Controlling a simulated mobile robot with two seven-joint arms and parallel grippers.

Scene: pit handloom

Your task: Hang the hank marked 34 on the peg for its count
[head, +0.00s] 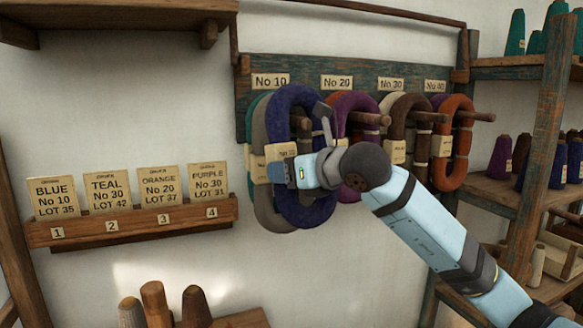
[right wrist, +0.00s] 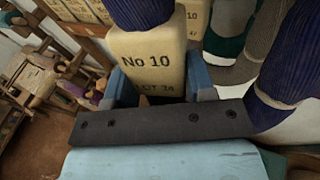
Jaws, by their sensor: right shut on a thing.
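A dark blue hank (head: 312,208) hangs upright in front of the No 10 place on the peg board (head: 300,68). In the right wrist view its cream tag (right wrist: 152,62) reads No 10, with a lot line ending in 34, partly covered. My right gripper (head: 285,172) is shut on this tag; its two fingers flank it in the right wrist view (right wrist: 160,85). The No 10 label (head: 271,80) is above the hank. The No 10 peg is hidden, so I cannot tell whether the hank rests on it. My left gripper is not in view.
Grey (head: 262,205) and teal hanks are close behind the blue one. Purple (head: 347,104), brown (head: 404,112) and orange (head: 460,158) hanks are at No 20, No 30 and No 40. A card rack (head: 130,227) is at left, shelves of cones (head: 535,170) at right.

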